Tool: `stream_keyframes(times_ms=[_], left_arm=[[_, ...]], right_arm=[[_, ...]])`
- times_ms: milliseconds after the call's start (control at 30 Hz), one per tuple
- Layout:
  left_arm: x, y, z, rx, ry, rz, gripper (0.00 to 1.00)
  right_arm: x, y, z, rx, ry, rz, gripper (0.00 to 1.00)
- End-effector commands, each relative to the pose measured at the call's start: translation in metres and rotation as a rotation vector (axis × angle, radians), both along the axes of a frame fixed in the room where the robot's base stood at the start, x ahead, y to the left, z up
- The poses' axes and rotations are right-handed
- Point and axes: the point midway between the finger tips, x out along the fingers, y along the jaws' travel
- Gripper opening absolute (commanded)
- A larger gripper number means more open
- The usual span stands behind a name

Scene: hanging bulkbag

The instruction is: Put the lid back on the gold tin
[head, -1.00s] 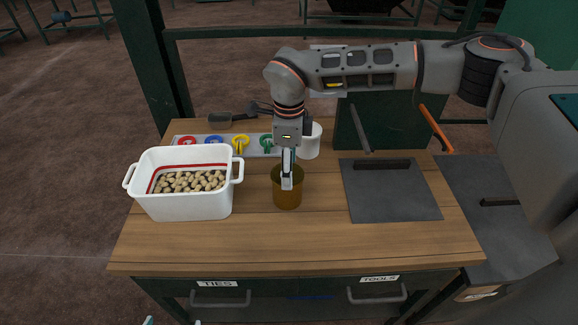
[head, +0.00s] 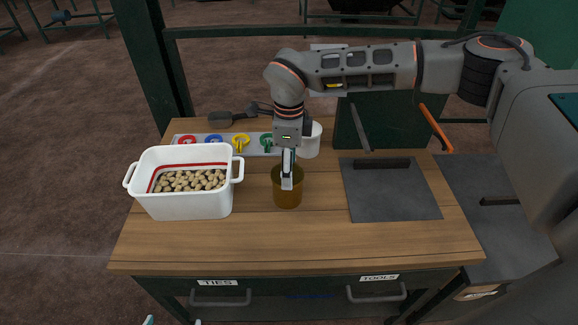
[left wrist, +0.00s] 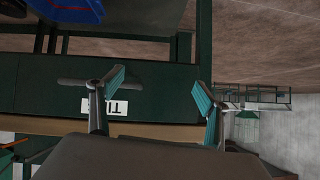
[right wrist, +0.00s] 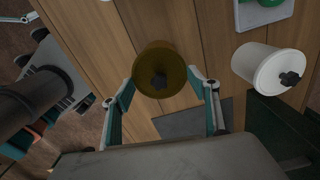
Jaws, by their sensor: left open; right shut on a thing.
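The gold tin (head: 287,194) stands upright on the wooden table right of the white tub. My right gripper (head: 287,182) points down over it, one finger in front of its upper side. In the right wrist view the fingers of my right gripper (right wrist: 163,84) sit on either side of a round gold lid (right wrist: 146,88) with a dark knob, and are shut on it. The lid is at the tin's mouth; I cannot tell whether it is fully seated. My left gripper (left wrist: 158,86) is open and empty in front of the table's drawers.
A white tub (head: 188,203) of round tan pieces stands at the left. A white lidded canister (head: 311,142) stands behind the gold tin; its lid shows in the right wrist view (right wrist: 278,73). Coloured ties lie on a rack (head: 200,150). A dark plate (head: 390,195) lies right. The front tabletop is clear.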

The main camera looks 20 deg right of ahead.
Motion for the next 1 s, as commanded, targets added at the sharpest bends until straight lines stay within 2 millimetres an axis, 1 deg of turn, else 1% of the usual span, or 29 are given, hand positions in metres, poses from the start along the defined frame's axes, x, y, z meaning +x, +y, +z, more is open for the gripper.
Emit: stream_keyframes(times_ms=[400,433,500,733,767,800,833,1000], left_arm=[[0.0,0.0,0.0012,0.0,0.0,0.0,0.76],[0.0,0.0,0.0012,0.0,0.0,0.0,0.76],[0.0,0.0,0.0013,0.0,0.0,0.0,0.76],[0.0002,0.0,0.0016,0.0,-0.001,0.0,0.76],[0.0002,-0.0001,0.0017,0.0,-0.001,0.0,0.76],[0.0002,-0.0001,0.0018,0.0,-0.001,0.0,0.76],[0.0003,-0.0001,0.0019,-0.001,-0.002,0.0,0.76],[0.0004,-0.0001,0.0023,-0.001,-0.002,0.0,0.76]], right_arm=[[-0.0001,0.0,-0.0003,0.0,0.0,0.0,0.45],[-0.0001,0.0,-0.0003,0.0,0.0,0.0,0.65],[-0.0001,0.0,-0.0003,0.0,0.0,0.0,0.79],[-0.0001,-0.0001,-0.0003,0.0,0.0,0.0,0.79],[-0.0001,-0.0001,-0.0004,0.0,0.0,0.0,0.82],[-0.0001,-0.0001,-0.0004,0.0,0.0,0.0,0.91],[0.0,-0.0001,-0.0003,0.0,0.0,0.0,0.96],[-0.0001,-0.0001,-0.0003,0.0,0.0,0.0,0.96]])
